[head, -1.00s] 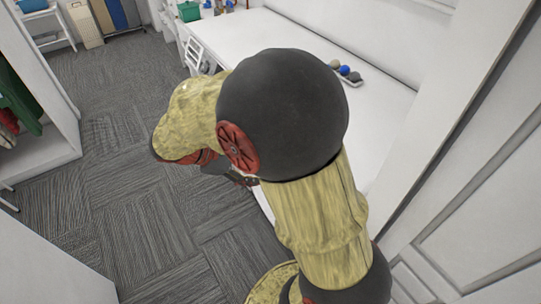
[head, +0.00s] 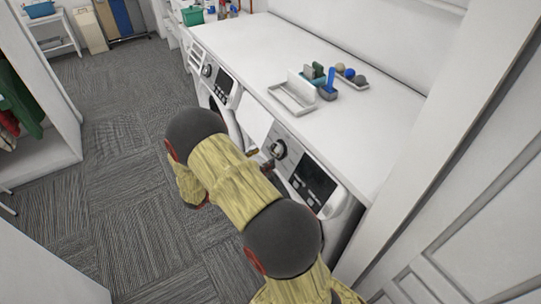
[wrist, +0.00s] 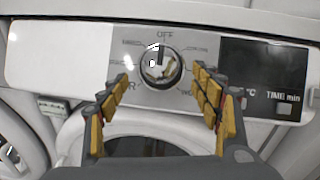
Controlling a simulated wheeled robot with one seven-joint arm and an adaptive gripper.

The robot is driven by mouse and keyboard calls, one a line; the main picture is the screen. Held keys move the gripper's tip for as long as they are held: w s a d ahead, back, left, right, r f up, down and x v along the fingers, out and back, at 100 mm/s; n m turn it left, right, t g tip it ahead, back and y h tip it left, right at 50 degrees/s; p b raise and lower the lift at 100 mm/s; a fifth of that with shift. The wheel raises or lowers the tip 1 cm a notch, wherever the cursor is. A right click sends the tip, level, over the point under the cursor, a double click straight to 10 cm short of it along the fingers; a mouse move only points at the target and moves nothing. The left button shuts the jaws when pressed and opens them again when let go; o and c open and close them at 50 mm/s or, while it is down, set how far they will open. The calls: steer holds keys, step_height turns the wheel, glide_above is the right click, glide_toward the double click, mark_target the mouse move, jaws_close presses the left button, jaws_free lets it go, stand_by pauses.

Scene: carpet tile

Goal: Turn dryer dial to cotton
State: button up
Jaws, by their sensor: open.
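The dryer dial (wrist: 160,66) is a round silver knob on the pale control panel, under the printed word OFF. Its dark pointer mark looks roughly upright, toward OFF. The other labels around it are too blurred to read surely, so I cannot pick out cotton. In the head view the dial (head: 278,149) sits on the front of the nearer machine. My gripper (wrist: 161,75) is open, with yellow-padded fingers left and right of the dial and a gap on each side. In the head view my gripper (head: 268,166) shows only partly, close to the panel.
A dark display (wrist: 264,78) is right of the dial. A second machine's panel (head: 220,80) stands farther along the counter (head: 240,40). Carpet (head: 120,150) at left is clear.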

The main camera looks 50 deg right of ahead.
mark_target(272, 153)
steer(key=shift+s+d+b, duration=0.2)
steer(key=shift+s+d, duration=0.05)
steer(key=shift+d, duration=0.85)
steer(key=shift+s+d+b, duration=0.2)
steer(key=shift+d, duration=0.9)
steer(key=c, duration=1.1)
